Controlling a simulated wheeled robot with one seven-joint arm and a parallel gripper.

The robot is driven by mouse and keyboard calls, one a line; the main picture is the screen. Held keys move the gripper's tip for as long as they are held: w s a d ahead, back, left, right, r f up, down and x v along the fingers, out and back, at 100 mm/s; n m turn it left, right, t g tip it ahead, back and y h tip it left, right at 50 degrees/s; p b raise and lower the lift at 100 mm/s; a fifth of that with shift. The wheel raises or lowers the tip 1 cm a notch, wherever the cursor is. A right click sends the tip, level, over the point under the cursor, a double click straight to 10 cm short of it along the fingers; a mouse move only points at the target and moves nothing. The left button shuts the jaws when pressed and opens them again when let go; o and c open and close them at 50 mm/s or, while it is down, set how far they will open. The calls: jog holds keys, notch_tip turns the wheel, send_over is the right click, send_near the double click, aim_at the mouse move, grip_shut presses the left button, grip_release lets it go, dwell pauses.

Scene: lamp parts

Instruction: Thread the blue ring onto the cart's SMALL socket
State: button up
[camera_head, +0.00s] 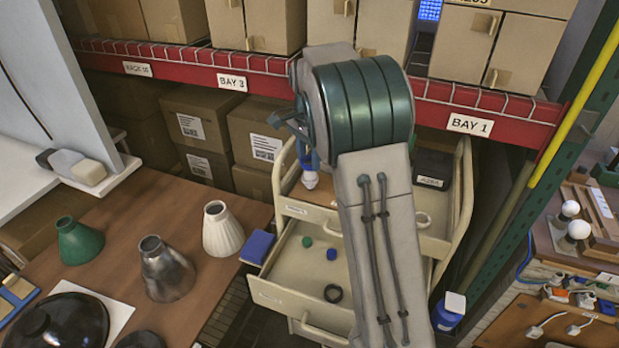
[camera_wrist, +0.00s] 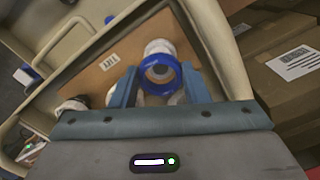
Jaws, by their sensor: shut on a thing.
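My gripper (camera_wrist: 157,78) is shut on the blue ring (camera_wrist: 160,87), which sits between its two blue-grey fingers in the wrist view. Through the ring's hole I see a pale round part with a dark centre; I cannot tell whether the ring is around it or above it. A white socket (camera_wrist: 157,47) shows just beyond the ring, and another pale socket (camera_wrist: 72,105) is to its left. Both stand on the brown board (camera_wrist: 117,65) on the cart (camera_head: 290,206). In the head view, a white socket (camera_head: 311,180) is below my gripper. My arm hides much of the cart top.
A dark box (camera_head: 433,168) stands on the cart's right. Lamp shades stand on the left table (camera_head: 120,215). Shelves with cartons are behind.

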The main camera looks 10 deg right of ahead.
aim_at(308, 178)
jog(key=shift+f+b, duration=0.55)
jog(key=shift+f, duration=0.6)
jog(key=shift+f, duration=0.6)
dwell(1.0)
jog(key=shift+o, duration=0.6)
jog(key=shift+c, duration=1.3)
jog(key=shift+s+f, duration=0.15)
jog(key=shift+f, duration=0.1)
jog(key=m+p, duration=0.1)
jog(key=m, duration=0.3)
jog(key=shift+m+p, duration=0.4)
jog(key=shift+f+m+p, duration=0.15)
jog(key=shift+m+p, duration=0.15)
jog(key=shift+m, duration=0.7)
